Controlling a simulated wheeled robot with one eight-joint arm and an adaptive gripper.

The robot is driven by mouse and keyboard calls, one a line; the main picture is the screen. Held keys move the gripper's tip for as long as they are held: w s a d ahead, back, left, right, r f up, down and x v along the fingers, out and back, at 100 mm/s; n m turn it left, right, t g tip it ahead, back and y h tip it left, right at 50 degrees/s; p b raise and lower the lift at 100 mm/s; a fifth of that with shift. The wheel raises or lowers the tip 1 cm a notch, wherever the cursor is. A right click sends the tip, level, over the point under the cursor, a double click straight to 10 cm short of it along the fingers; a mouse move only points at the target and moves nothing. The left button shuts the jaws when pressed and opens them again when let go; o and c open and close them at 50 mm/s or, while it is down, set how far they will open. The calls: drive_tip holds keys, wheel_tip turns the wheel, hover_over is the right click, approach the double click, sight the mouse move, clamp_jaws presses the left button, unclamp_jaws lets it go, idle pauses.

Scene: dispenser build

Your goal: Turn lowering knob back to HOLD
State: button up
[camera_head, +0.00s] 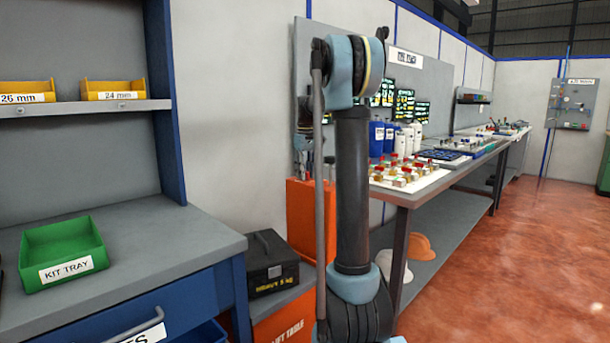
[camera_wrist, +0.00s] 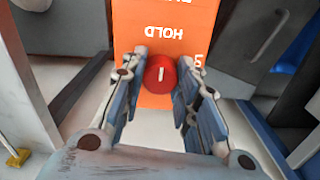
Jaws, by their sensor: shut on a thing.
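In the wrist view the red knob (camera_wrist: 161,74) sits on an orange panel (camera_wrist: 150,101). A short white line on its face runs almost straight up and down in the picture. The HOLD label (camera_wrist: 165,33) reads upside down just above the knob. Another word above it is cut off by the frame edge, and a label at the right is mostly hidden by a finger. My gripper (camera_wrist: 161,83) is shut on the red knob, one finger on each side. In the head view my arm hides most of the orange post (camera_head: 300,220), and the knob cannot be made out.
A black weight box (camera_head: 272,266) rests on the grey top of the orange lift table (camera_head: 283,322), beside the post. A workbench (camera_head: 440,187) with bottles and parts stands to the right. A green kit tray (camera_head: 62,252) is on the left bench. The floor at right is clear.

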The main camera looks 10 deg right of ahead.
sight(306, 172)
drive_tip(key=o, duration=1.1)
wheel_tip(306, 172, up, 12)
drive_tip(key=shift+w+d+f, duration=0.1)
drive_tip(key=shift+w, duration=0.05)
